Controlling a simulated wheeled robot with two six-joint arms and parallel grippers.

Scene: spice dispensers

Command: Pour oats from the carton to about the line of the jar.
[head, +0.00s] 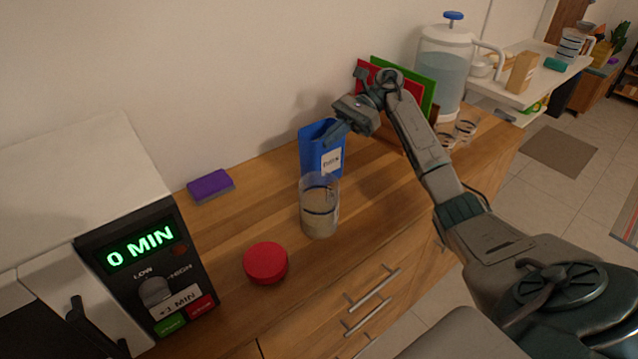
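The clear jar (319,222) stands upright on the wooden counter, with pale oats in its lower part and a dark line around it. The oats' surface looks close to the line; the exact level is hard to tell. The blue carton (309,156), with a white label, is just behind the jar, roughly upright. The jar's rim overlaps its lower part, so I cannot tell whether its base touches the counter. My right gripper (336,131) is at the carton's upper right, with its fingers across the carton's top; it appears shut on it. My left gripper is out of view.
A red lid (266,263) lies in front of the jar, left of it. A purple sponge (211,186) lies near the wall. A microwave (145,265) stands at left. A water dispenser (444,75), red and green boards (421,83) and small glasses (465,130) stand at right.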

